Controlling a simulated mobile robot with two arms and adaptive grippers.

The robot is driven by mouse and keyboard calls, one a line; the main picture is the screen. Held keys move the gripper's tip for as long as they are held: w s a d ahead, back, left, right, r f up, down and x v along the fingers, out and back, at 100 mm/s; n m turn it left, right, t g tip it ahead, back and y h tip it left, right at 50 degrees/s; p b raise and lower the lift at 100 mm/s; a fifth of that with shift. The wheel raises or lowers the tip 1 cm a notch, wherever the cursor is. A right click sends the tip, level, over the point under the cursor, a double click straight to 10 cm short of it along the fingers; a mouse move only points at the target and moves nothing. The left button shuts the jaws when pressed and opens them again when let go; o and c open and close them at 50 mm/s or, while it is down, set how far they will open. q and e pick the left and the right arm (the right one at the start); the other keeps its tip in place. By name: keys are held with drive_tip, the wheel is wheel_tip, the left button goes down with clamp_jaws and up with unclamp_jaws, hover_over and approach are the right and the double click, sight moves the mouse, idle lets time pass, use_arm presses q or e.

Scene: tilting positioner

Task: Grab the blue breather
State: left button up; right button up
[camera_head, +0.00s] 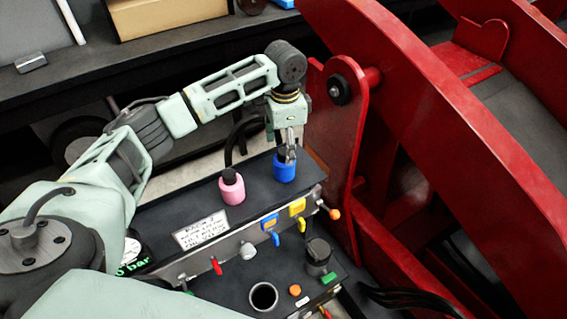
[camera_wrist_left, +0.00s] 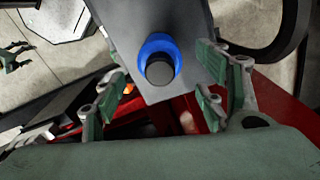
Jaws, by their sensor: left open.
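The blue breather (camera_head: 284,168) is a blue cylinder with a dark cap, upright on the dark top of the control box (camera_head: 205,227), near its far right end. In the left wrist view the blue breather (camera_wrist_left: 158,58) shows from above, its blue ring around the dark cap. My left gripper (camera_head: 288,150) points down right over the breather. In the left wrist view the left gripper (camera_wrist_left: 165,95) is open, with its green-padded fingers on either side of the view and the breather between and beyond them. I cannot tell whether a finger touches it. My right gripper is not in view.
Colored levers (camera_head: 276,239) line the box front. A big red frame (camera_head: 430,110) rises close on the right. A shelf with a cardboard box (camera_head: 165,15) is behind.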

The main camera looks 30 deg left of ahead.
sight(282, 151)
use_arm(q)
drive_tip(key=f, duration=0.1)
drive_tip(key=f+p, duration=0.1)
drive_tip(key=f, duration=0.1)
drive_tip(key=f+p, duration=0.1)
drive_tip(key=shift+s+a+f, duration=0.2)
drive_tip(key=shift+s+f, duration=0.1)
drive_tip(key=shift+f, duration=0.25)
drive_tip(key=shift+w+d, duration=0.1)
drive_tip(key=shift+d, duration=0.2)
drive_tip(key=shift+c, duration=0.5)
drive_tip(key=shift+a, duration=0.15)
drive_tip(key=c, duration=1.2)
drive_tip(key=shift+c, duration=0.2)
